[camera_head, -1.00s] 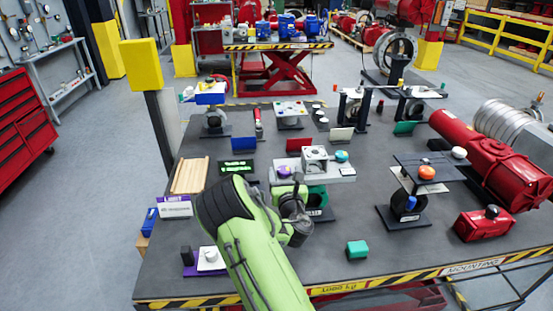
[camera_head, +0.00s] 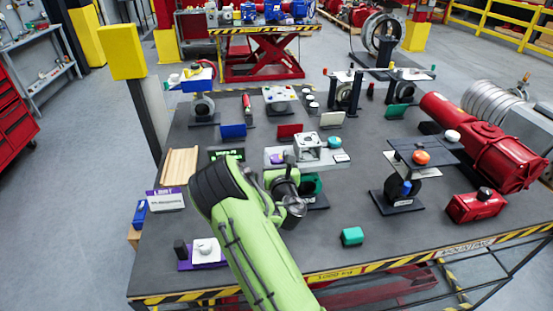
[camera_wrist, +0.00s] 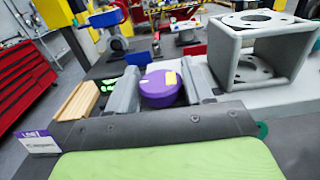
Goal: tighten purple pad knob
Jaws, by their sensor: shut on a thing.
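A round purple knob (camera_wrist: 161,88) with a yellow mark on top sits at the left end of a light grey plate fixture (camera_head: 320,158). My gripper (camera_wrist: 160,92) has one finger on each side of the knob and is shut on it. In the head view the knob (camera_head: 277,158) is small and partly hidden by my wrist.
A grey box-shaped bracket (camera_wrist: 262,50) stands just right of my gripper. A teal knob (camera_head: 334,142) is on the same fixture. A green block (camera_head: 352,236) lies in front.

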